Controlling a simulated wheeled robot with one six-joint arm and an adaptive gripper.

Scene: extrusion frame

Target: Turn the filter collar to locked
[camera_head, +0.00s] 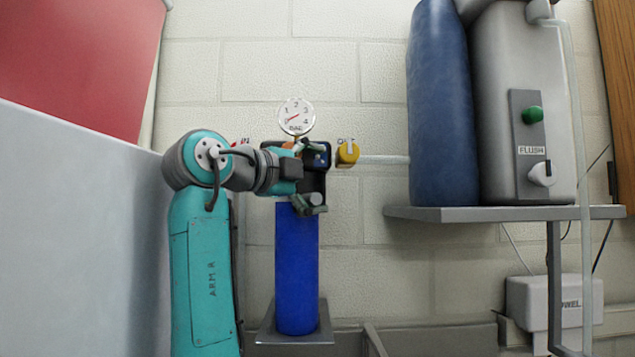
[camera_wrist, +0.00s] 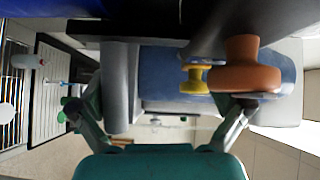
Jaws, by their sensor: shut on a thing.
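The blue filter housing (camera_head: 297,265) stands upright with a black collar (camera_head: 312,184) at its top. My gripper (camera_head: 308,176) reaches in from the left and is shut at the collar, with one finger above and one below. A grey lug (camera_head: 316,199) shows by the lower finger. In the wrist view the dark collar (camera_wrist: 130,28) crosses the top, and the grey lug (camera_wrist: 120,90) lies beside the left finger of my gripper (camera_wrist: 168,105). The exact contact is partly hidden, and I cannot read any lock mark.
A round gauge (camera_head: 295,116) sits above the collar. A yellow knob (camera_head: 348,153) is close on its right. An orange knob (camera_wrist: 243,68) is very near the right finger. A blue tank (camera_head: 440,110) and a grey tank (camera_head: 490,90) stand on a shelf (camera_head: 430,214) at right.

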